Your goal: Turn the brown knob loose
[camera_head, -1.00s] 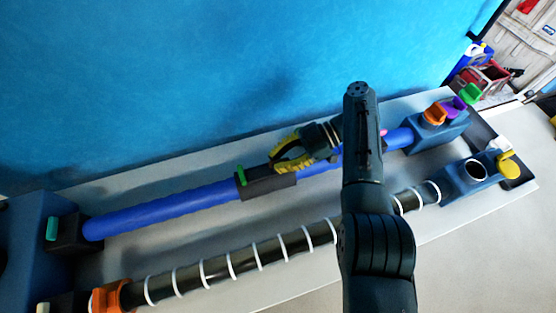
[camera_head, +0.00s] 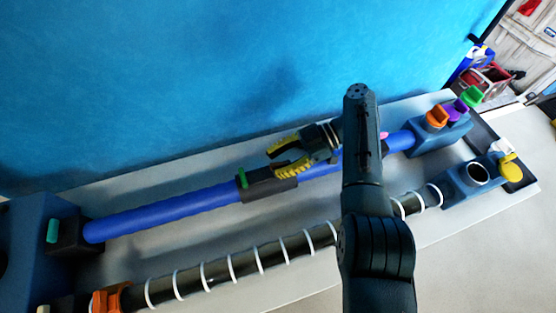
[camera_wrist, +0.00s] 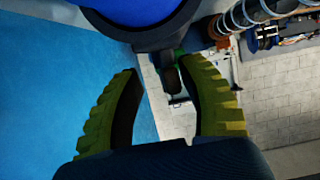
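A small dark brownish, knob-like piece (camera_wrist: 173,80) shows between the fingertips in the wrist view, below the dark clamp ring; I take it for the brown knob. I cannot tell whether a finger touches it. My gripper (camera_wrist: 161,73) is open, with a yellow ribbed finger on each side. In the head view my gripper (camera_head: 276,158) is beside the dark clamp block (camera_head: 270,187) on the blue duct (camera_head: 165,213). No brown knob can be made out in the head view.
A green knob (camera_head: 242,178) is on the clamp block. A black duct with white rings (camera_head: 217,272) runs in front. Orange (camera_head: 436,117), purple (camera_head: 460,105) and green (camera_head: 472,95) knobs are at the right end. A blue wall (camera_head: 200,80) stands behind.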

